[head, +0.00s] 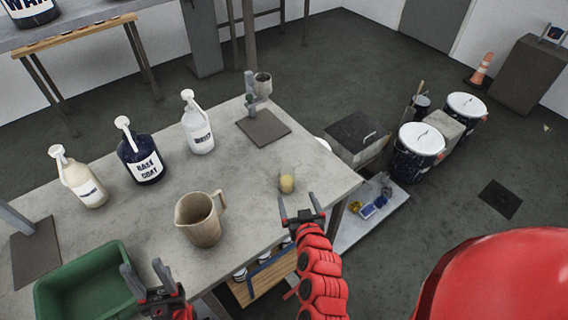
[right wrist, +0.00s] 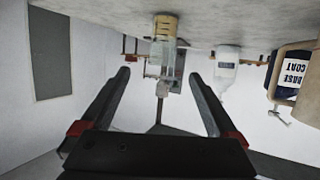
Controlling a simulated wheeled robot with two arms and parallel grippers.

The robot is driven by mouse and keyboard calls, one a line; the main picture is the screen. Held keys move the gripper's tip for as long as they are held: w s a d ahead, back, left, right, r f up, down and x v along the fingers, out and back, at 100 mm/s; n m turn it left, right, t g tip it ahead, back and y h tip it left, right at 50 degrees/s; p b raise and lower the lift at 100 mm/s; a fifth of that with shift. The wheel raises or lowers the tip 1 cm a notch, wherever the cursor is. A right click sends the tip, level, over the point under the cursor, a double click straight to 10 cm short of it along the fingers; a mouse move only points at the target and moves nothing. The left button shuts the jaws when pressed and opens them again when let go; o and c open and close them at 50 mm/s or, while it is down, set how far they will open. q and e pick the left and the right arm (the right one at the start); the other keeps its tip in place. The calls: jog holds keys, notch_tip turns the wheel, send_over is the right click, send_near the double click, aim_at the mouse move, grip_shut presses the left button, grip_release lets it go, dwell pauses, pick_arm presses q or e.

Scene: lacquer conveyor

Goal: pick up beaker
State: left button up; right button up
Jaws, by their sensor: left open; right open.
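The beaker (head: 286,184) is a small clear vessel with pale yellow contents, standing upright near the right edge of the grey table (head: 240,190). My right gripper (head: 299,204) is open and empty, just in front of the beaker at the table's edge. In the right wrist view, which is upside down, the beaker (right wrist: 164,28) shows beyond and between the open fingers (right wrist: 163,95), not between the tips. My left gripper (head: 145,278) is open and empty, beside the green bin at the table's front.
A beige jug (head: 201,218) stands left of the beaker. A base coat bottle (head: 142,158), a white bottle (head: 198,128) and a cream bottle (head: 78,178) stand behind. A green bin (head: 88,282) is front left. A viscosity-cup-like stand (head: 263,128) is at the back.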

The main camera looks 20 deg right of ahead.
aim_at(286, 174)
jog(key=w+f+b, duration=0.1)
jog(key=f+b, duration=0.1)
jog(key=b, duration=0.1)
jog(key=shift+w+d, duration=0.15)
jog(key=b+x, duration=0.2)
jog(key=x, duration=0.1)
jog(key=shift+w, duration=0.15)
jog(key=x, duration=0.2)
jog(key=p+x, duration=0.1)
jog(key=x, duration=0.2)
jog(key=shift+w+r, duration=0.1)
jog(key=shift+r, duration=0.15)
jog(key=shift+p+x, duration=0.3)
jog(key=shift+x, duration=0.55)
jog(key=shift+w+f+p, duration=0.1)
jog(key=shift+w+p, duration=0.25)
jog(key=shift+w, duration=0.05)
jog(key=x, duration=0.1)
jog(key=p+x, duration=0.1)
jog(key=x, duration=0.1)
jog(key=shift+w+a+f, duration=0.15)
jog(key=shift+w+a, duration=0.15)
jog(key=shift+w, duration=0.05)
jog(key=shift+w+f, duration=0.15)
jog(key=shift+w, duration=0.1)
jog(key=shift+c, duration=0.3)
